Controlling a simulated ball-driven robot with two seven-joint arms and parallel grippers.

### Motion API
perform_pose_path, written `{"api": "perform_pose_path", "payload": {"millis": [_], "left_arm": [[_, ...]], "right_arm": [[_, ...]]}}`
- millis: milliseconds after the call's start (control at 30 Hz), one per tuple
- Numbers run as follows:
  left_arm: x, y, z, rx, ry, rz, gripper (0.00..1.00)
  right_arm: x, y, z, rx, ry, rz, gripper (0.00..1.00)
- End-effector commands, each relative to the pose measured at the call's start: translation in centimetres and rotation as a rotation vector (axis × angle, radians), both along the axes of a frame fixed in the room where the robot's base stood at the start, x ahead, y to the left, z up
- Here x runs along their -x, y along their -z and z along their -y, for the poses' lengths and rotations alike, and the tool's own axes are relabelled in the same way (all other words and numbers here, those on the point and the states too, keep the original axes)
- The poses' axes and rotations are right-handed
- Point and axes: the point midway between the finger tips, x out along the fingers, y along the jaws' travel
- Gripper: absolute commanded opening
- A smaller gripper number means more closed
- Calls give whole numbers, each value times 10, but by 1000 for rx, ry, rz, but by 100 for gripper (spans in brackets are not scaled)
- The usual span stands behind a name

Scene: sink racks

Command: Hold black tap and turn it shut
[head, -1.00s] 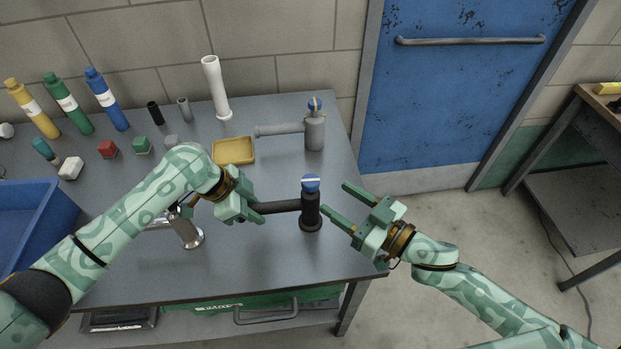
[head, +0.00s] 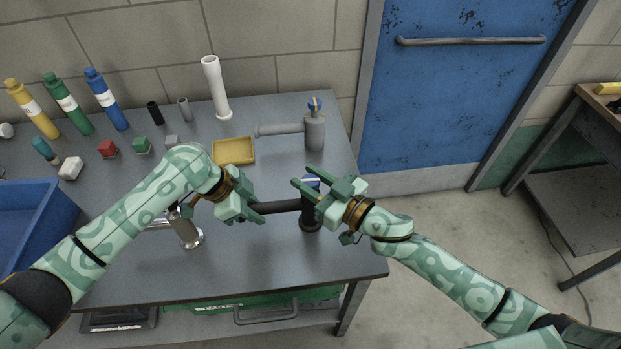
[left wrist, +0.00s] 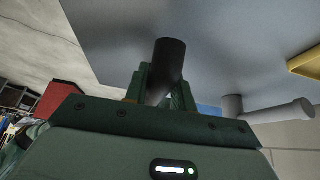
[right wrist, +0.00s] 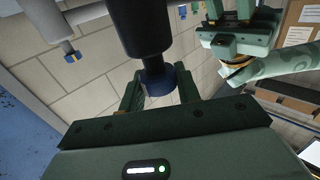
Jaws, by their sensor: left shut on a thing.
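The black tap (head: 311,220) stands upright near the table's right front, its black spout (head: 280,206) pointing left and a blue knob (head: 311,184) on top. My left gripper (head: 258,212) is shut on the spout, whose end (left wrist: 168,60) shows between the fingers in the left wrist view. My right gripper (head: 303,177) is open at the knob, with one finger on either side. The right wrist view shows the blue knob (right wrist: 160,84) between the spread fingers. In the head view the right fingers partly hide the knob.
A grey tap (head: 315,132) with a blue knob stands behind. A steel faucet (head: 190,234) is under my left arm, and a blue basin (head: 38,212) is at left. A yellow tray (head: 233,151), a white tube (head: 215,85) and several bottles are further back.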

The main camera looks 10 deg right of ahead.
Motion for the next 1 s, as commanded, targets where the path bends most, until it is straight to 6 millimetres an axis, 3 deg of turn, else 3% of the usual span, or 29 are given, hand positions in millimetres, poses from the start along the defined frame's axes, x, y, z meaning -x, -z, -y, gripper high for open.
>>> {"api": "perform_pose_path", "payload": {"millis": [167, 533, 967, 1000], "left_arm": [[0, 0, 0, -1, -1, -1, 5], [0, 0, 0, -1, 0, -1, 5], [0, 0, 0, -1, 0, 0, 5], [0, 0, 0, -1, 0, 0, 5]], "right_arm": [[1, -1, -2, -9, 47, 1, 10], [0, -2, -2, -11, 366, 1, 10], [0, -1, 1, 1, 408, 2, 10], [0, -1, 1, 1, 408, 2, 41]]}}
